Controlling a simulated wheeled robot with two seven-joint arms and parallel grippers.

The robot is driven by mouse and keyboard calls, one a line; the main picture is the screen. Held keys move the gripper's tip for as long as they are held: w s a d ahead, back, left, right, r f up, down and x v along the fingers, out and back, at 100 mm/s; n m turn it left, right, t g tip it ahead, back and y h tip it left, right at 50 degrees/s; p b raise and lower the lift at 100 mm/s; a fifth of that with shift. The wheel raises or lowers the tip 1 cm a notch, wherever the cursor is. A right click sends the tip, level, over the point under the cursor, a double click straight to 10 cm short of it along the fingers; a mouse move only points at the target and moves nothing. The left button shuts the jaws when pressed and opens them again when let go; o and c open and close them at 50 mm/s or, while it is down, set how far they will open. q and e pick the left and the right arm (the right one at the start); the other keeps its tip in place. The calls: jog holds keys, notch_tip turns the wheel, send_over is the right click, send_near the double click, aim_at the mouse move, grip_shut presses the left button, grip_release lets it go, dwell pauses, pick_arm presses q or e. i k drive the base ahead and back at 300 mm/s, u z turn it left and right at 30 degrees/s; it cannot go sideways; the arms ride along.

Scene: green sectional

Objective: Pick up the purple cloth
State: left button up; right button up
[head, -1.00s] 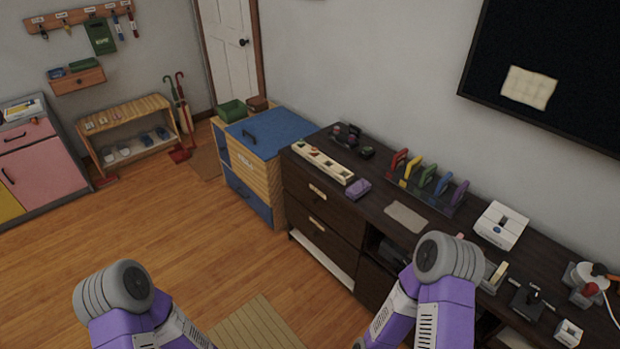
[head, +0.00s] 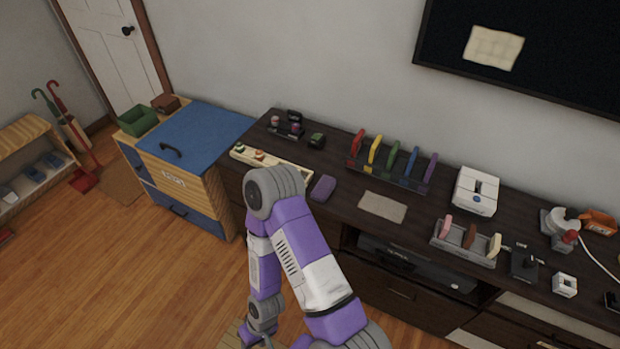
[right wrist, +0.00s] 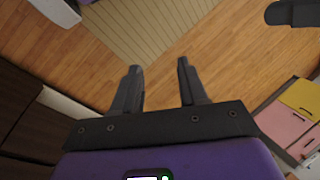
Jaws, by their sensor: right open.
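The purple cloth (head: 322,188) lies as a small folded bundle on the dark wooden cabinet, beside a cream tray, in the head view. My right arm's raised elbow is just left of and in front of it, and its forearm hangs down before the cabinet. My right gripper (right wrist: 158,75) is open and empty in the right wrist view, over the floor and well apart from the cloth. In the head view its fingers are hard to make out at the bottom edge. My left gripper does not show in the head view.
The cabinet top (head: 340,225) also carries a grey-beige mat (head: 383,207), a cream tray (head: 290,170), a rack of coloured pieces (head: 390,165) and a white box (head: 475,191). A blue-topped wooden chest (head: 200,140) stands to the left. The wooden floor at lower left is clear.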

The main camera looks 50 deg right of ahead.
aim_at(327, 184)
jog(key=z, duration=0.7)
jog(key=i, duration=0.85)
jog(key=z, duration=0.8)
